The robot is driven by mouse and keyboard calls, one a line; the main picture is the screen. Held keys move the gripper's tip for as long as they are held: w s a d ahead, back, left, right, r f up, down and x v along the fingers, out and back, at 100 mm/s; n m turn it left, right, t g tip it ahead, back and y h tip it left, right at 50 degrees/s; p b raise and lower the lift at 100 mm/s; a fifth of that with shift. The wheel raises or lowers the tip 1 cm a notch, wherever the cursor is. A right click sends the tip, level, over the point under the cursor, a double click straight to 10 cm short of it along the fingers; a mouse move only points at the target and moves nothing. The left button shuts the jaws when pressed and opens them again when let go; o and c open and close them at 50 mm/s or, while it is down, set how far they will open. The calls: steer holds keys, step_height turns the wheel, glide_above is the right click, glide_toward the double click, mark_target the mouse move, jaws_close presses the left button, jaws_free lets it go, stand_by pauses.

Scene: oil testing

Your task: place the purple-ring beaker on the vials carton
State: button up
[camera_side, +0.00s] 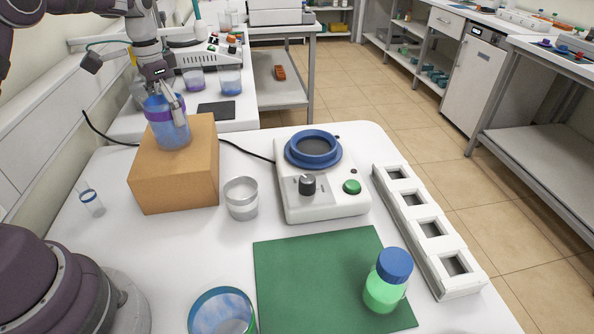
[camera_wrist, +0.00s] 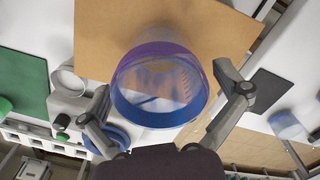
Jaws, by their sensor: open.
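The purple-ring beaker (camera_side: 169,133) holds blue liquid and stands upright on top of the brown vials carton (camera_side: 178,190). In the wrist view the beaker (camera_wrist: 165,85) is seen from above, with the carton (camera_wrist: 105,30) beneath and around it. My gripper (camera_side: 166,106) is at the beaker's upper part in the side view. In the wrist view its fingers (camera_wrist: 168,108) are spread, one on each side of the beaker, with visible gaps to the glass. The far finger is mostly hidden in the side view.
A small clear beaker (camera_side: 241,199) stands right of the carton, beside a white device with a blue ring (camera_side: 313,148). A green mat (camera_side: 300,270) carries a blue-capped bottle (camera_side: 387,280). A white slotted rack (camera_side: 428,232) lines the right edge. Other beakers stand behind.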

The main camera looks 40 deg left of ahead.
step_height(320, 180, up, 8)
steer(key=s+d+r+t, duration=0.3)
steer(key=s+d+r, duration=0.15)
steer(key=d, duration=0.45)
steer(key=s+d+f+n+t, duration=0.1)
steer(key=s+d+f+t, duration=0.1)
steer(key=s+d+f, duration=0.2)
steer(key=s+d, duration=0.2)
steer(key=s, duration=0.2)
steer(key=shift+s+f+n+t, duration=0.2)
steer(key=shift+n+t, duration=0.1)
steer(key=shift+n, duration=0.1)
